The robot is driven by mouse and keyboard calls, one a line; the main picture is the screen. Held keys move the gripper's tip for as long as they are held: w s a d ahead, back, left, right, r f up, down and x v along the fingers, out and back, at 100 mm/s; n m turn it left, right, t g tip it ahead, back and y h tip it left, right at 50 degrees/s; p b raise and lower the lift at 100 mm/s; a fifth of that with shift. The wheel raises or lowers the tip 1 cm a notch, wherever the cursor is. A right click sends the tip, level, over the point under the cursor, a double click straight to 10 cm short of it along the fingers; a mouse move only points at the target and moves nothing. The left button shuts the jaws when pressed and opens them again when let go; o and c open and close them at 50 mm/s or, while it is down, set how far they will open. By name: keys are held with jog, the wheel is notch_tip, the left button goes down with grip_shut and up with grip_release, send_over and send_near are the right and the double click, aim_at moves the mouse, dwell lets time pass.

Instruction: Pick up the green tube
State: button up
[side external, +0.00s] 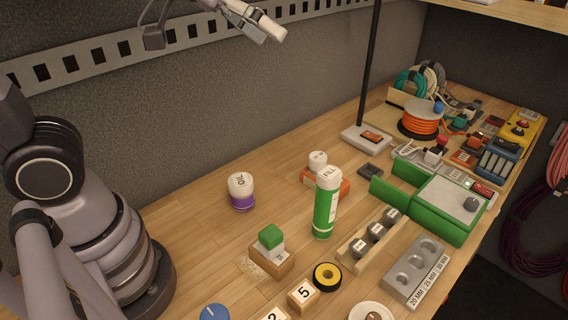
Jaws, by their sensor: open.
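The green tube (326,206) stands upright on the wooden bench, with a white top marked "FILL" and a pale label on its side. My gripper (262,22) is at the top of the side external view, high above the bench and well apart from the tube. It is open, and its fingers are only partly visible at this angle. Nothing shows between them.
A purple-and-white "OIL" container (241,191) stands left of the tube. An orange block (340,186) is close behind it, and a wooden rack with knobs (366,246) is close at right.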

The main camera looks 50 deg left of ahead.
jog(key=w+d+f+n, duration=0.1)
jog(key=w+d+f, duration=0.1)
jog(key=w, duration=0.4)
jog(key=n+y, duration=0.1)
jog(key=y, duration=0.3)
send_over(326, 174)
jog(key=s, duration=0.2)
notch_tip(326, 174, down, 9)
jog(key=f+g, duration=0.1)
jog(key=f, duration=0.3)
jog(key=f+g+y, duration=0.1)
jog(key=f, duration=0.4)
jog(key=f+g+y, duration=0.1)
jog(key=f, duration=0.3)
jog(key=shift+w+f+g, duration=0.2)
jog(key=shift+f+g, duration=0.1)
jog(key=shift+x, duration=3.35)
jog(key=c, duration=1.2)
jog(key=shift+c, duration=0.5)
jog(key=shift+r, duration=0.2)
